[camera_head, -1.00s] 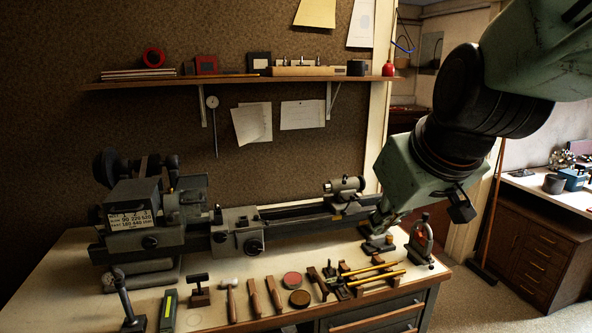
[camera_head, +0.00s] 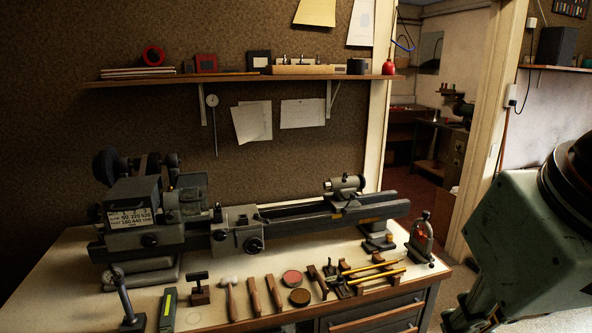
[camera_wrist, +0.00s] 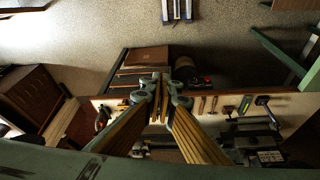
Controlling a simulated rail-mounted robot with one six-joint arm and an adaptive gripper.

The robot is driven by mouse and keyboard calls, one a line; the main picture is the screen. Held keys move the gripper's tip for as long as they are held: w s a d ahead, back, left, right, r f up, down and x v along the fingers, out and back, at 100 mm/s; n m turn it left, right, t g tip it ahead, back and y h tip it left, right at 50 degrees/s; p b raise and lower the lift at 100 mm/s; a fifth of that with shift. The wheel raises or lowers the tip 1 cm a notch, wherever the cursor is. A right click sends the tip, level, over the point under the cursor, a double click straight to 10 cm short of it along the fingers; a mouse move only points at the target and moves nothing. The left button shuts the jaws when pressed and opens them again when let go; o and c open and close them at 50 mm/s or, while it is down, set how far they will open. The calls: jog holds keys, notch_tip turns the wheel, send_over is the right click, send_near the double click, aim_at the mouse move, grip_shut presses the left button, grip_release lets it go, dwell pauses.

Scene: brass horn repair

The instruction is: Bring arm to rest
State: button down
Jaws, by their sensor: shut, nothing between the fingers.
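My gripper (camera_wrist: 160,82) shows in the middle of the wrist view, with its two fingers close together, shut and empty. It is in the air, with the workbench and the floor behind it. In the head view my green arm (camera_head: 535,240) stands at the right edge, to the right of the workbench (camera_head: 60,298) and apart from it. The gripper is outside the head view.
A lathe (camera_head: 300,212) stands along the back of the bench. Hand tools and brass-coloured rods (camera_head: 375,270) lie at its front, beside a small upright stand (camera_head: 421,240). A shelf (camera_head: 235,80) hangs above. A doorway opens behind, and floor shows right of the bench.

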jog(key=shift+s+d+f+m, duration=0.15)
jog(key=shift+s+d, duration=0.05)
jog(key=shift+s, duration=0.65)
jog(key=shift+s+d+f+m, duration=0.15)
jog(key=shift+s, duration=0.7)
jog(key=c, duration=3.5)
grip_release()
